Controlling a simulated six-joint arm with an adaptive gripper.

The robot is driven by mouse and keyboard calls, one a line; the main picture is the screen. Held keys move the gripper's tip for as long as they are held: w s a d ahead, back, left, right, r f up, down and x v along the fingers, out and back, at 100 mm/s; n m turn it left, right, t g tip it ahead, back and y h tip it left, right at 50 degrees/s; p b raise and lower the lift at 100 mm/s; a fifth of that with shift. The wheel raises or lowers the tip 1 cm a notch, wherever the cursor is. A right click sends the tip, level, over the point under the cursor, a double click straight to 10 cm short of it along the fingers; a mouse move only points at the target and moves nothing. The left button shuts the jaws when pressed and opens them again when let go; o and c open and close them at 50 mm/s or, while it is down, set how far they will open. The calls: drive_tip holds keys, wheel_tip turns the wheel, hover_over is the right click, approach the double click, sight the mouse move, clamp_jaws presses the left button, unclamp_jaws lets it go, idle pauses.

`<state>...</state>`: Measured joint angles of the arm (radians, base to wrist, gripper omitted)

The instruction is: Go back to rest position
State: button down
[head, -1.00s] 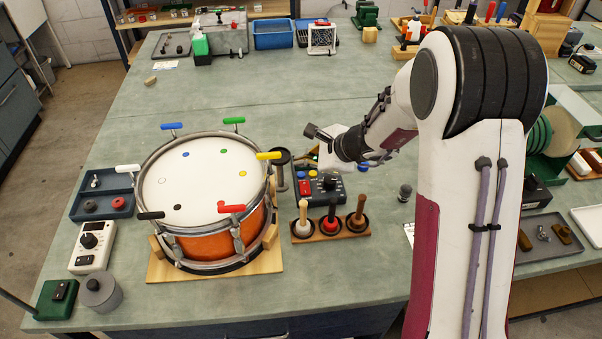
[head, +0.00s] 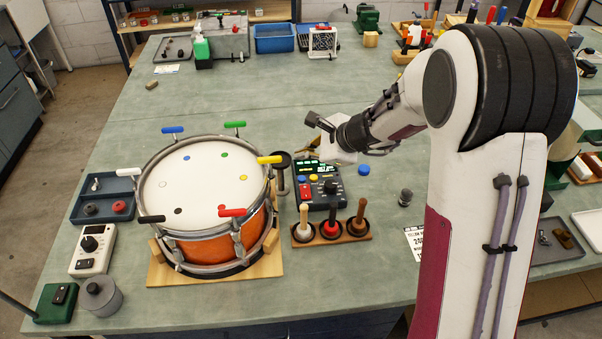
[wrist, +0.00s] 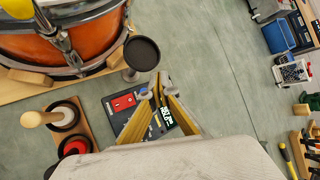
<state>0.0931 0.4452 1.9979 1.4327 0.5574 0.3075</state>
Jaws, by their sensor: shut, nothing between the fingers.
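My gripper (head: 314,150) hangs over the bench, right of the drum and above the back end of a dark control box (head: 322,188). In the wrist view its two yellowish fingers (wrist: 157,88) meet at their tips, with nothing between them. The control box with its lit display also shows in the wrist view, partly hidden behind the fingers. My gripper appears clear of it.
An orange drum (head: 203,240) with coloured handles stands on a wooden base at left. A wooden rack (head: 330,240) holds several upright handles in front of the box. A blue disc (head: 363,169) lies to the right. The bench behind (head: 250,100) is clear.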

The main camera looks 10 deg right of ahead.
drive_tip(key=shift+r, duration=0.15)
drive_tip(key=s+a+r+n+g, duration=0.2)
drive_tip(key=s+r+n, duration=0.85)
drive_tip(key=s, duration=0.55)
drive_tip(key=s+d+r+n+h, duration=0.1)
drive_tip(key=s+d+n+h, duration=0.2)
drive_tip(key=s, duration=0.7)
drive_tip(key=s+d+r+n+h, duration=0.2)
drive_tip(key=s+d+n, duration=0.3)
drive_tip(key=s, duration=0.5)
drive_tip(key=shift+s+d+t+h, duration=0.4)
drive_tip(key=shift+d+h, duration=0.2)
drive_tip(key=shift+d, duration=0.65)
idle(0.7)
